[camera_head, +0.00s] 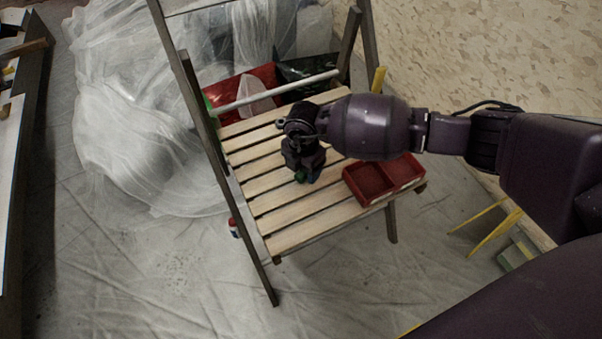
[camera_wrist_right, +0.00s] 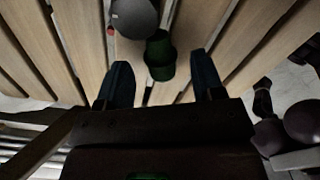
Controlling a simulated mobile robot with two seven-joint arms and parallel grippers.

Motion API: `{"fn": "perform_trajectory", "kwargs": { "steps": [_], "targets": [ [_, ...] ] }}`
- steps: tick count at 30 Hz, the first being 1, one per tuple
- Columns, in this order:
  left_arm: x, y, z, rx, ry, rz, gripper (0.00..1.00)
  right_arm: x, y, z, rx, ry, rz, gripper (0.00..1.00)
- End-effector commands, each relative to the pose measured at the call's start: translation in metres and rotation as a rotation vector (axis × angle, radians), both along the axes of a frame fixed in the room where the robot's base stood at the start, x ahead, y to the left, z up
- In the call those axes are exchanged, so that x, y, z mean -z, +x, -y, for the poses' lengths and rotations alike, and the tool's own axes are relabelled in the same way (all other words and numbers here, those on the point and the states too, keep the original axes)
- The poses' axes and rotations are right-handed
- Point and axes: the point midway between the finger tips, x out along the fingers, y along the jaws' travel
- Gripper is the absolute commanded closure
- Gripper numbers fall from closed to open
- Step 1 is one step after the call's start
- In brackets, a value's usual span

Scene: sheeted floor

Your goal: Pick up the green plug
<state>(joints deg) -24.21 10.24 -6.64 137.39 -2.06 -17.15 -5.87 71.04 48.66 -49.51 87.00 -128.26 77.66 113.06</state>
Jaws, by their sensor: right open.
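The green plug (camera_wrist_right: 160,56) is a dark green, cup-like piece on the wooden slats, in the right wrist view. It shows just ahead of and between the two blue fingertips of my right gripper (camera_wrist_right: 162,82). The fingers are apart with nothing between them that I can see gripped. The rest of the plug is hidden there by the gripper. My left gripper is not in view.
A grey rounded object (camera_wrist_right: 135,17) lies right by the plug. A red two-compartment tray (camera_head: 371,182) sits on the slatted wooden seat (camera_head: 290,236), right of my gripper. Chair frame rails rise at left and back. Plastic sheeting (camera_head: 130,130) is heaped at left.

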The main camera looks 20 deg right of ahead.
Motion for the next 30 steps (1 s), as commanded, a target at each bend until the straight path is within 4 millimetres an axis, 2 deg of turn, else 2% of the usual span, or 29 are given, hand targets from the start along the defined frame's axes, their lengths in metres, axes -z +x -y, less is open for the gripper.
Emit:
{"fn": "perform_trajectory", "kwargs": {
  "steps": [1, 3, 13, 23, 25, 26, 30],
  "targets": [
    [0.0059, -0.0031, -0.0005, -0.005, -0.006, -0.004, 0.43, 0.0151, -0.0036, 0.0003, 0.000, 0.000, -0.011, 0.38],
    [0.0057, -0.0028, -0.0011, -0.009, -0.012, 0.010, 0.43, 0.0200, -0.0028, 0.0001, 0.000, 0.001, -0.008, 0.38],
    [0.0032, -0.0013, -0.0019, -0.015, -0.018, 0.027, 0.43, 0.0192, 0.0003, 0.0000, 0.000, 0.001, 0.002, 0.38],
    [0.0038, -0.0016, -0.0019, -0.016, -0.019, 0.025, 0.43, 0.0196, -0.0001, 0.0001, 0.000, 0.000, 0.001, 0.87],
    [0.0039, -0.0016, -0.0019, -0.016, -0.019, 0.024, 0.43, 0.0197, -0.0002, 0.0001, 0.000, 0.000, 0.001, 0.88],
    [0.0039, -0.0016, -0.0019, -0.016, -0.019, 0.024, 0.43, 0.0197, -0.0002, 0.0000, 0.000, 0.000, 0.001, 0.92],
    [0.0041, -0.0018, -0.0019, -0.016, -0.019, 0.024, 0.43, 0.0198, -0.0003, 0.0001, 0.000, 0.000, 0.000, 0.92]
  ]
}}
